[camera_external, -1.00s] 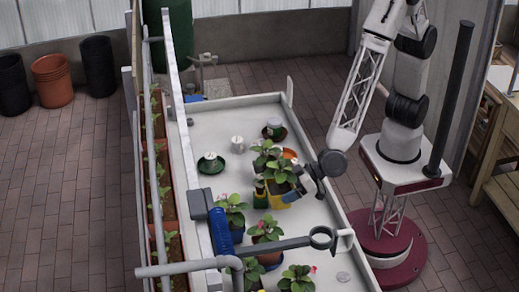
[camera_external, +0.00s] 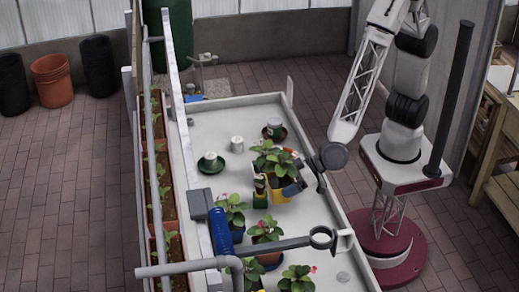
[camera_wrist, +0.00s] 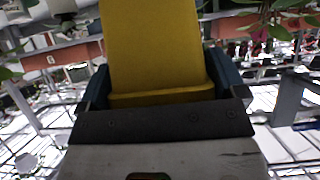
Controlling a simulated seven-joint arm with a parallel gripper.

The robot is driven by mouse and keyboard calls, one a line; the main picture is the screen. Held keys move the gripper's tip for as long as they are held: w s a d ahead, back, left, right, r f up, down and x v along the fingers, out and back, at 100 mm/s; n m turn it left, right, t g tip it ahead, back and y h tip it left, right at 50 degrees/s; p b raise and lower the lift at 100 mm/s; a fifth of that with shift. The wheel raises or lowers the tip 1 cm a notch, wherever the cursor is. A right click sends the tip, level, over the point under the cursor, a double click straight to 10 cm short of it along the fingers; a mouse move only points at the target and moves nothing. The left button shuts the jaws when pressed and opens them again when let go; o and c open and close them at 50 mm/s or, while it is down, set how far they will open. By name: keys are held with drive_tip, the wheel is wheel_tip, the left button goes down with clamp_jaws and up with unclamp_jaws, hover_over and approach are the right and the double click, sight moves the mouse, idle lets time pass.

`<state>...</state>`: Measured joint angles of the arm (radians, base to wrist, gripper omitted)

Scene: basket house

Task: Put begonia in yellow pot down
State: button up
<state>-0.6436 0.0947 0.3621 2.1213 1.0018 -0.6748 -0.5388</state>
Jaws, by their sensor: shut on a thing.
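The begonia (camera_external: 272,158), with broad green leaves, stands upright in a yellow pot (camera_external: 280,197) near the right side of the white bench. My gripper (camera_external: 294,187) reaches in from the right and is shut on this pot. In the wrist view the yellow pot (camera_wrist: 155,45) fills the space between my two dark blue-grey fingers (camera_wrist: 155,88). The pot's underside is hidden, so I cannot tell whether it touches the bench (camera_external: 208,127).
A small green and yellow pot (camera_external: 260,200) stands just left of the yellow pot. Several potted plants (camera_external: 266,233) stand nearer the camera. The bench's back left is clear.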

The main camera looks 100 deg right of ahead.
wheel_tip(320, 180, up, 2)
drive_tip(key=shift+r, duration=0.2)
drive_tip(key=shift+w+d+r, duration=0.1)
drive_tip(key=shift+w+r, duration=0.1)
drive_tip(key=shift+r, duration=0.05)
drive_tip(key=w+d+r+m+g+h, duration=0.1)
drive_tip(key=w+d+m+g+h, duration=0.2)
drive_tip(key=w+d+m+h, duration=0.8)
drive_tip(key=w+d+f+m+g, duration=0.15)
drive_tip(key=w+d+g, duration=0.25)
drive_tip(key=w+d, duration=0.45)
drive_tip(key=shift+m, duration=0.45)
drive_tip(key=f, duration=0.1)
drive_tip(key=s+f, duration=0.1)
drive_tip(key=f, duration=0.1)
drive_tip(key=s+d+f, duration=0.1)
drive_tip(key=shift+f, duration=0.3)
wheel_tip(320, 180, down, 6)
drive_tip(key=shift+f, duration=0.15)
